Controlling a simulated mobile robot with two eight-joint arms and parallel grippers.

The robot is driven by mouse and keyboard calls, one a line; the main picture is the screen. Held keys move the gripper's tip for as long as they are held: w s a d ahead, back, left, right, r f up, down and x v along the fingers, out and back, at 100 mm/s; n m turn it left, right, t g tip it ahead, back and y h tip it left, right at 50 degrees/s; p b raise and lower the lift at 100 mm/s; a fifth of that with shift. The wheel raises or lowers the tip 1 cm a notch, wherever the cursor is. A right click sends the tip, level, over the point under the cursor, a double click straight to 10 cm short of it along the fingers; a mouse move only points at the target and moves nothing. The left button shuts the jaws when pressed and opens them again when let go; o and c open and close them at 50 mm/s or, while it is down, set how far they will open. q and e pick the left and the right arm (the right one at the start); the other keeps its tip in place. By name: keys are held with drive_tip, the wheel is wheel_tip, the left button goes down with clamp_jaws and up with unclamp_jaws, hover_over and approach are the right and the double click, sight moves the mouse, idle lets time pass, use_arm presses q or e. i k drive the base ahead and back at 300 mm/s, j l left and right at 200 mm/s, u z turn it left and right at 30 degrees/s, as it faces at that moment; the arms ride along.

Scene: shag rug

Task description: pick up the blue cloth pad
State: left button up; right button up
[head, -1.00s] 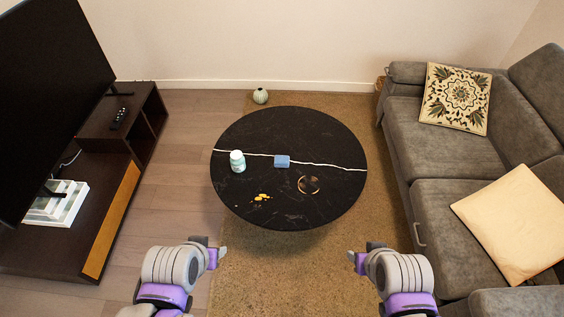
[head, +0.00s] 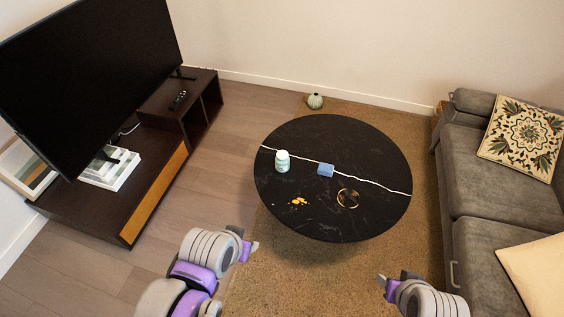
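The blue cloth pad (head: 326,170) lies on the round black table (head: 300,137), near its middle and by the white vein line. My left gripper (head: 252,250) is in front of the table's near left side, well short of the pad. My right gripper (head: 384,283) is low at the right, also in front of the table and apart from the pad. Both grippers are small and seen from behind, so I cannot tell how their fingers stand. Nothing hides the pad.
On the table are a white and teal jar (head: 282,161), small yellow pieces (head: 298,201) and a gold ring-shaped item (head: 348,198). A TV cabinet (head: 160,195) stands at left and a grey sofa (head: 472,200) at right. The rug (head: 270,270) before the table is clear.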

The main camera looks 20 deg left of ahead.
sight(325, 169)
drive_tip(key=i+l+z, duration=0.3)
drive_tip(key=i+l, duration=0.15)
drive_tip(key=i+l+z, duration=0.3)
drive_tip(key=i+l, duration=0.15)
